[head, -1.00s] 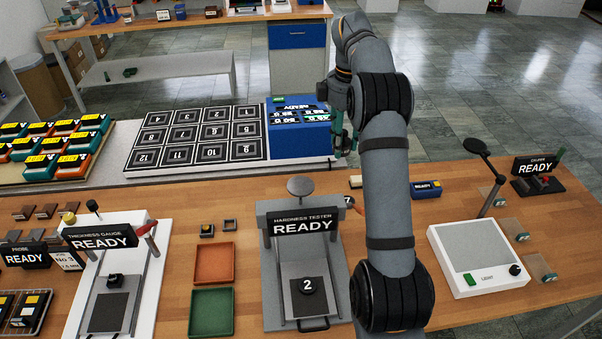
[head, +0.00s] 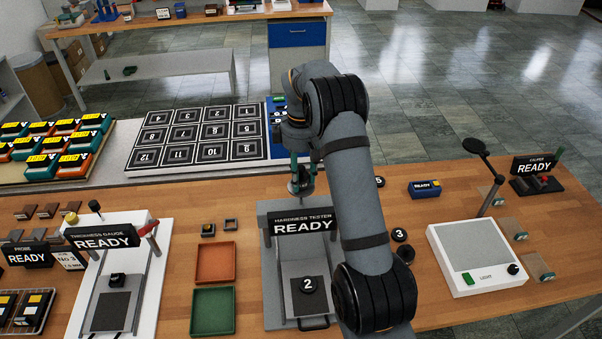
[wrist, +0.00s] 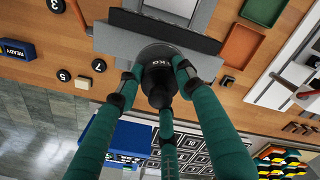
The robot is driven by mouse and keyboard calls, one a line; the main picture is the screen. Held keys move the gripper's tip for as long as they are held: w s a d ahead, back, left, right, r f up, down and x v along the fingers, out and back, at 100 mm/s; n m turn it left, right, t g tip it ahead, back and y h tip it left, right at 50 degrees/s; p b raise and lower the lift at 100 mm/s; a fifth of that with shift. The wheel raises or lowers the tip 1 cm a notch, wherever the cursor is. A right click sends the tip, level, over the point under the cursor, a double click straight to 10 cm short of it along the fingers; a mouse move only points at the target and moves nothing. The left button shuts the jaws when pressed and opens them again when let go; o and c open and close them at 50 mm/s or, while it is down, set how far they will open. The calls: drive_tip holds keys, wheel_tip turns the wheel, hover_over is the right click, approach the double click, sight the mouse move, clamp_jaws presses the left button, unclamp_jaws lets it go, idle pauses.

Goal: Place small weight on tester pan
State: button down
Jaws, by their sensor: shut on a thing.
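The small weight is a dark knobbed piece with "KG" lettering, seen in the wrist view (wrist: 158,76). My gripper (wrist: 160,90) has its green fingers closed around its knob. In the head view my gripper (head: 303,188) points down just behind the hardness tester's READY sign (head: 302,226), over the tester's top pan. The round grey pan shows in the wrist view (wrist: 160,50), partly covered by the weight. Whether the weight touches the pan or hangs just above it, I cannot tell.
A black piece marked 2 (head: 308,285) sits on the tester's lower stage. Pieces marked 3 (head: 399,235) and 5 (head: 379,181) stand to the right. Orange (head: 215,263) and green (head: 213,311) trays lie left of the tester. A numbered grid board (head: 197,137) lies behind.

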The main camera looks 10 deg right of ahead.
sight(301, 167)
drive_tip(key=shift+f, duration=0.1)
drive_tip(key=c, duration=1.3)
unclamp_jaws()
drive_tip(key=shift+o, duration=0.7)
drive_tip(key=shift+r+b, duration=0.3)
drive_tip(key=shift+r, duration=0.3)
wheel_tip(301, 167, up, 11)
drive_tip(key=shift+r, duration=0.1)
